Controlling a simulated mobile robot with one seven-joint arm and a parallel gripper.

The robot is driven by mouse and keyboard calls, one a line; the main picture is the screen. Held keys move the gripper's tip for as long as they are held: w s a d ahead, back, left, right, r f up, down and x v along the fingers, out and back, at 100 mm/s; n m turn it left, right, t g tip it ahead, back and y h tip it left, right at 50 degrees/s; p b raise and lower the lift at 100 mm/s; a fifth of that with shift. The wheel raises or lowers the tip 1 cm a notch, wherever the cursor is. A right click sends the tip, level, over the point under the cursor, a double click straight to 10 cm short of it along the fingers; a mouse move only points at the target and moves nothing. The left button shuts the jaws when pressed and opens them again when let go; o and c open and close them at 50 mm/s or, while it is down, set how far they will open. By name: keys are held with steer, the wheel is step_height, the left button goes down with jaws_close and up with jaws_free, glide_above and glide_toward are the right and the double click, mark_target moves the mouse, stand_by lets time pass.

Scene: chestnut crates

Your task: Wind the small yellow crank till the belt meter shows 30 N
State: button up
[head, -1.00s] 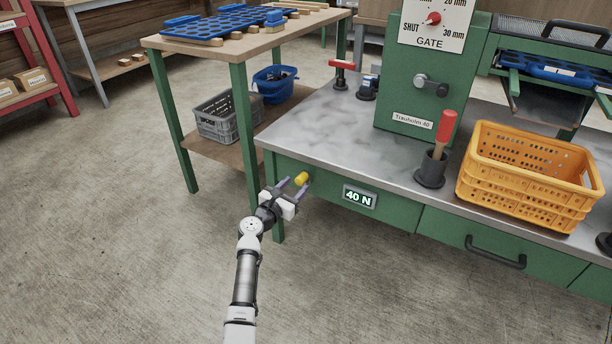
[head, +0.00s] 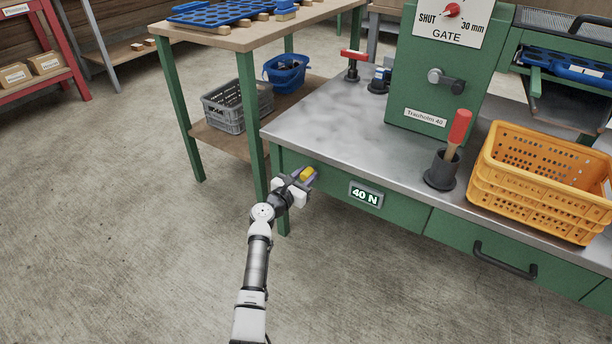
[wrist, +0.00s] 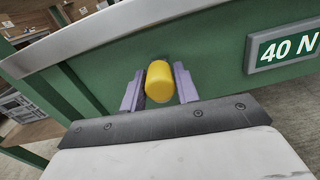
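The small yellow crank (head: 307,174) sticks out from the green front panel of the bench, near its left end. It also shows in the wrist view (wrist: 160,82), upright between the two fingers. My gripper (head: 304,177) is at the crank with a finger on each side, and looks shut on it; any thin gap is too small to see. The fingers also show in the wrist view (wrist: 159,88). The belt meter (head: 366,194), right of the crank on the same panel, reads 40 N; it also reads 40 N in the wrist view (wrist: 284,49).
The grey bench top (head: 330,125) juts out above the crank. A green-legged table (head: 258,38) stands at the left, with a grey crate (head: 237,105) below. An orange crate (head: 540,190) and a red-handled tool in a dark cup (head: 440,173) stand on the bench. The floor in front is clear.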

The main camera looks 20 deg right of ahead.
steer(key=c, duration=0.5)
steer(key=shift+w+n, duration=0.1)
steer(key=shift+n, duration=0.2)
steer(key=shift+w+a+r+n+p, duration=0.15)
steer(key=shift+w+a+n+p, duration=0.1)
steer(key=shift+n+p, duration=0.5)
steer(key=shift+w+a+f+n+t+p, duration=0.1)
steer(key=shift+w+a+f+n+p, duration=0.7)
steer(key=shift+n, duration=3.7)
steer(key=shift+w+d+f+n+t+p, duration=0.2)
steer(key=shift+f+n, duration=1.2)
steer(key=shift+n, duration=3.05)
steer(key=shift+w+a+f+n+p, duration=0.3)
steer(key=shift+f+n+p, duration=0.6)
steer(key=shift+n, duration=3.6)
steer(key=shift+f, duration=0.2)
